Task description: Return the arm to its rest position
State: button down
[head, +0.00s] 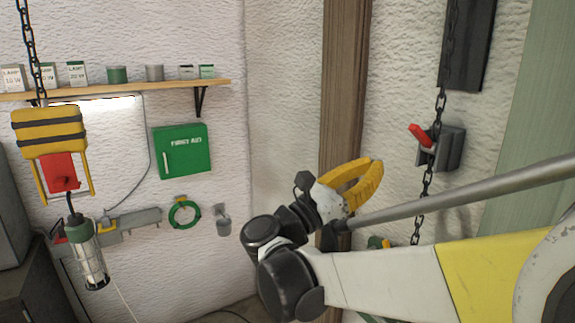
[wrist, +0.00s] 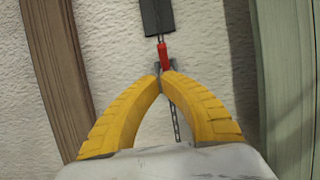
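My arm reaches in from the right in the head view, with a white and yellow link and dark joints. My gripper (head: 374,168) is at its end, in front of the wooden post and left of the chain. In the wrist view the two yellow fingers of my gripper (wrist: 161,77) curve inward and their tips meet. Nothing shows held between them. A red lever (head: 421,135) on a grey wall bracket (head: 445,150) stands apart from the fingers in the head view. In the wrist view the red lever (wrist: 163,55) appears just beyond the fingertips.
A wooden post (head: 343,90) stands behind my gripper. A chain (head: 427,185) hangs through the bracket, below a dark plate (head: 469,45). A grey bar (head: 460,192) crosses at right. A yellow hoist block (head: 48,130) and caged lamp (head: 88,255) hang at left, near a shelf (head: 130,90).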

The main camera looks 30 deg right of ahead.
jog(key=shift+d, duration=0.15)
